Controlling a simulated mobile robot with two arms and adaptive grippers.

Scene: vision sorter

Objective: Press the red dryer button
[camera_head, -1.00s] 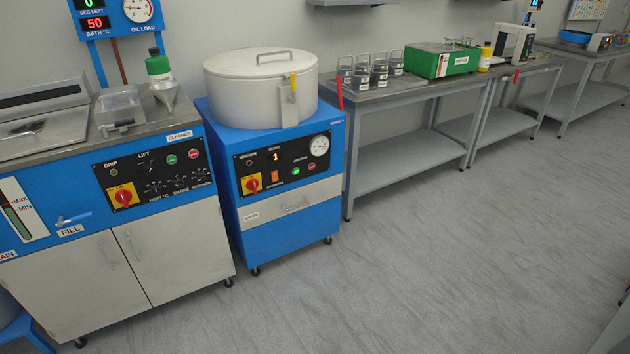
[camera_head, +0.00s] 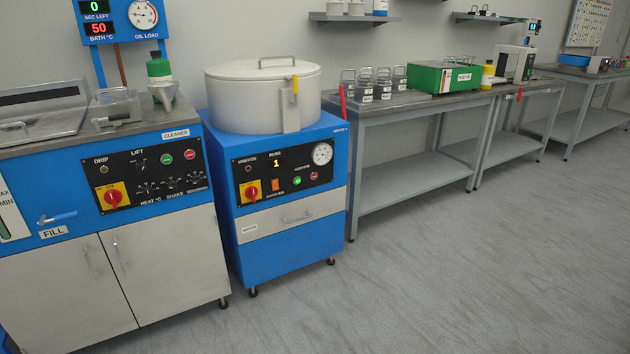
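The dryer is a blue cabinet (camera_head: 285,250) with a white lidded drum (camera_head: 262,98) on top, left of centre. The lid looks closed. Its black front panel (camera_head: 262,171) carries a small red button (camera_head: 314,176) at the right, below the round dial (camera_head: 322,154). A bright green button (camera_head: 297,181) sits just left of the red one. A red rotary switch (camera_head: 252,194) on a yellow plate and an orange rocker switch (camera_head: 276,185) are farther left. Neither of my grippers is in view.
The cleaner (camera_head: 80,215) stands close left of the dryer, with its own green and red buttons. A grey table (camera_head: 400,104) with several small racks and a green box (camera_head: 442,78) stands to the right. The grey floor (camera_head: 400,290) in front is clear.

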